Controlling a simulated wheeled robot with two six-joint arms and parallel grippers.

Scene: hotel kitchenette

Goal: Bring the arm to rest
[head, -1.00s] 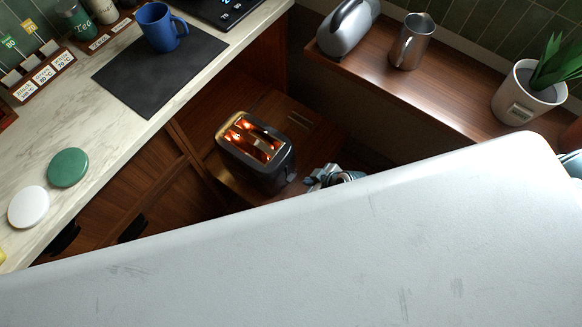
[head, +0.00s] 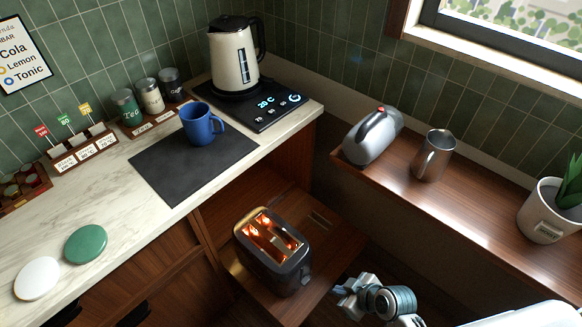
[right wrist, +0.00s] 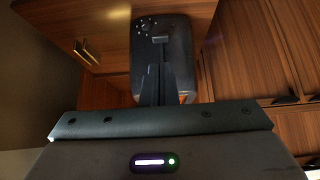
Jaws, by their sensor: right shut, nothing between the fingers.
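My right gripper (head: 345,291) is at the lower middle of the head view, to the right of the black toaster (head: 274,252) and apart from it in that picture. In the right wrist view its fingers (right wrist: 158,72) are together, shut and empty, in front of the dark toaster (right wrist: 187,45). The toaster stands on a lower wooden shelf, its slots glowing orange. My left gripper is not in view.
A blue mug (head: 201,124) stands on a black mat (head: 165,172) on the marble counter. A kettle (head: 234,55) sits on its base behind. A wooden ledge (head: 394,196) at right holds a silver appliance (head: 373,135), a steel jug (head: 433,155) and a potted plant (head: 545,211).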

